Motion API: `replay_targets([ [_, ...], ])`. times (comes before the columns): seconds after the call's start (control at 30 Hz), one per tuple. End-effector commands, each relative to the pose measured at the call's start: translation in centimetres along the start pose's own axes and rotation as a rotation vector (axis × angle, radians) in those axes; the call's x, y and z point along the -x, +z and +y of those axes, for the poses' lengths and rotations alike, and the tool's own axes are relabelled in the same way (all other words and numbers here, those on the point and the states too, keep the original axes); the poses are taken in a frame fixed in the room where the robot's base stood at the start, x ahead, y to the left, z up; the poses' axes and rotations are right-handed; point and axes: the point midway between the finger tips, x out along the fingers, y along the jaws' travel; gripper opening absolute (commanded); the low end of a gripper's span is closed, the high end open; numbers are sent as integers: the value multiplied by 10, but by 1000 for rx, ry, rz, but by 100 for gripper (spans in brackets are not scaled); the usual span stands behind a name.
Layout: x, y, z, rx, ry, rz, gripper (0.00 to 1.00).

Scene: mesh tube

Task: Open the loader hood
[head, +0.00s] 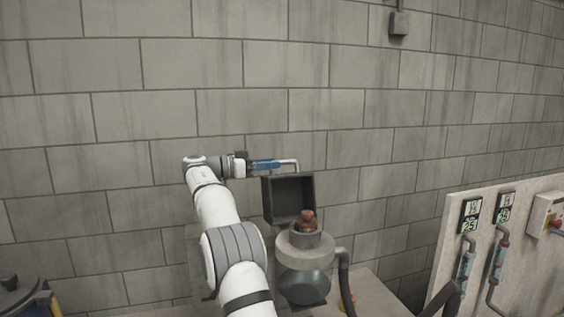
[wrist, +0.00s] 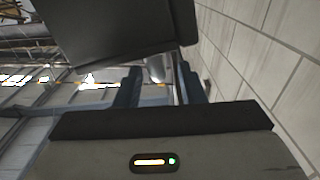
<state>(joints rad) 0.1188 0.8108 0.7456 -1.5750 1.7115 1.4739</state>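The loader hood (head: 273,201) is a dark, box-like lid. It stands tilted up above the round neck of the grey loader (head: 304,258), with its hollow inside facing my head camera. A pale bent handle (head: 296,162) shows at its top, beside my gripper (head: 277,165). In the wrist view the dark hood (wrist: 120,32) fills the upper part. The two dark fingers of my gripper (wrist: 163,88) are apart, and a greyish metal piece (wrist: 159,68) shows between or beyond them. Contact with the handle cannot be made out.
A reddish-brown piece (head: 306,217) sits in the loader's neck under the hood. A dark hose (head: 344,280) runs down its right side. A block wall (head: 350,90) stands close behind. A panel with gauges and pipes (head: 520,225) stands at right.

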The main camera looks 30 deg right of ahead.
Motion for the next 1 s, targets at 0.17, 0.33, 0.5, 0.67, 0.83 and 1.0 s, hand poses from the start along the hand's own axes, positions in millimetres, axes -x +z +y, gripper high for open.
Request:
replay_targets([
  [0.17,-29,-3,1,2,2,-1,36],
  [0.33,-43,-1,0,2,-1,-1,36],
  [0.5,-46,0,0,2,-2,-2,36],
  [0.67,-46,0,0,2,-2,-2,34],
  [0.83,-46,0,0,2,-3,-2,21],
  [1.0,-45,0,0,1,-4,-2,7],
])
